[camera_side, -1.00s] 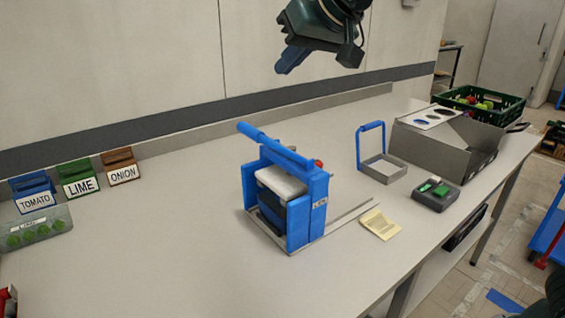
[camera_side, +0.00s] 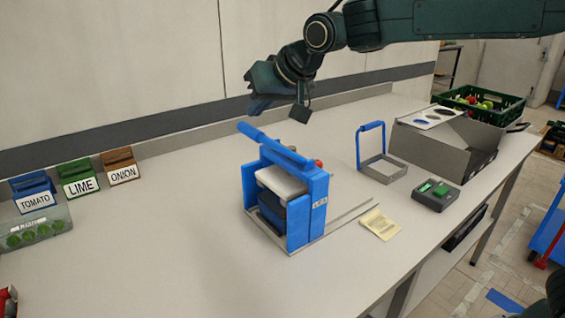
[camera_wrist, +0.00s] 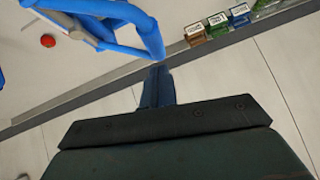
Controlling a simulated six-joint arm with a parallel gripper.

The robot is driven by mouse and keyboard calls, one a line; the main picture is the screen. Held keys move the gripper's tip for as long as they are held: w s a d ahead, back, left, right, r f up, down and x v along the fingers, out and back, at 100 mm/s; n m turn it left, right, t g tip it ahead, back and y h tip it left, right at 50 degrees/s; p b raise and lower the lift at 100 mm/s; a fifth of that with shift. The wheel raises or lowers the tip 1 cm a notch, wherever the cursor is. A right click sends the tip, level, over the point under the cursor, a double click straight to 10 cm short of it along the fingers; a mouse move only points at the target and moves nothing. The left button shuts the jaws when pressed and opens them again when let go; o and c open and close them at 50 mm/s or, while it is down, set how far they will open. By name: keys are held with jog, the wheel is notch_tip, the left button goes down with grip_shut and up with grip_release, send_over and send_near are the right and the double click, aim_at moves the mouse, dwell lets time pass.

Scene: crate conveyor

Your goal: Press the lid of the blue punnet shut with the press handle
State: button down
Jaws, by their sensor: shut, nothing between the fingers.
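The blue press (camera_side: 317,205) stands upright in the middle of the table. Its blue handle (camera_side: 270,142) slants across the top, raised, with its free end toward the back left. Inside the frame a pale block (camera_side: 281,181) sits above the dark blue punnet (camera_side: 272,206); the lid cannot be made out. My gripper (camera_side: 256,105) is above and just behind the handle's free end, apart from it, pointing down. It is shut and empty. In the wrist view my blue fingers (camera_wrist: 157,85) are together, close in the picture to the blue press bars (camera_wrist: 130,25).
Tomato (camera_side: 34,191), lime (camera_side: 77,178) and onion (camera_side: 120,166) card holders line the back left, with a clear punnet (camera_side: 35,232) before them. A blue-handled frame (camera_side: 382,165), green-button box (camera_side: 435,195), notes (camera_side: 380,224) and metal bin (camera_side: 440,148) stand right.

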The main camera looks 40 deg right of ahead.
jog(key=shift+a+f, duration=0.2)
jog(key=shift+f, duration=0.65)
jog(key=shift+a, duration=0.1)
